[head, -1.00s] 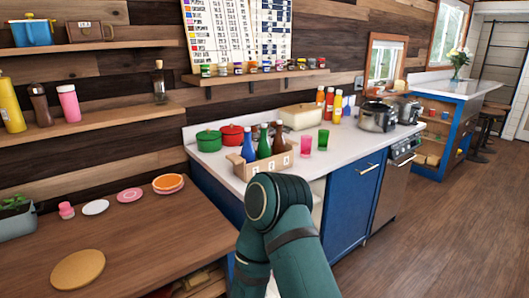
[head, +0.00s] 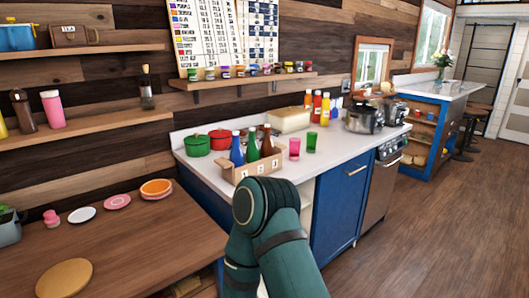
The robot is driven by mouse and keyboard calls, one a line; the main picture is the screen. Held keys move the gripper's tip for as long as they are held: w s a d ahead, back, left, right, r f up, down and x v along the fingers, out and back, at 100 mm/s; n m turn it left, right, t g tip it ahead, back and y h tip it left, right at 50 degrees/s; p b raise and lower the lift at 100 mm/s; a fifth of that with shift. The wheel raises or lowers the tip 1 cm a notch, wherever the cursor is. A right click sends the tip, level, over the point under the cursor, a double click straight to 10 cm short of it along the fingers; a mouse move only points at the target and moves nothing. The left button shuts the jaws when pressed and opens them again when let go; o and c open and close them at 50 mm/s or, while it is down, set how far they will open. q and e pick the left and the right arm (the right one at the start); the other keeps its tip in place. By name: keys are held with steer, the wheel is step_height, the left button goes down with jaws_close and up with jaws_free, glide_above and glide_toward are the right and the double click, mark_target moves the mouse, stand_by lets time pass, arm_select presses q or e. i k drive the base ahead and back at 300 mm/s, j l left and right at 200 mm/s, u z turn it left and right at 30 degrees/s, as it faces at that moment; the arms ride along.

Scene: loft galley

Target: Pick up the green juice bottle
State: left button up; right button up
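A green bottle (head: 252,147) stands upright in a small cardboard carrier (head: 243,174) on the white counter. A blue bottle (head: 236,151) is on its left and a brown bottle (head: 267,143) on its right in the same carrier. The carrier's front hides the lower part of the bottles. One of my teal arms rises from the bottom of the view, in front of and below the carrier. Neither gripper shows in the head view.
The white counter (head: 330,162) also holds a green pot (head: 197,146), a red pot (head: 220,140), pink (head: 294,149) and green (head: 311,142) cups, and sauce bottles behind. A wooden table (head: 130,236) is at the left. The floor (head: 420,235) at the right is clear.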

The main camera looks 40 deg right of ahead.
mark_target(252, 150)
steer(key=i+l, duration=0.1)
steer(key=l, duration=0.55)
steer(key=i+l, duration=0.1)
steer(key=l, duration=0.55)
steer(key=u, duration=0.05)
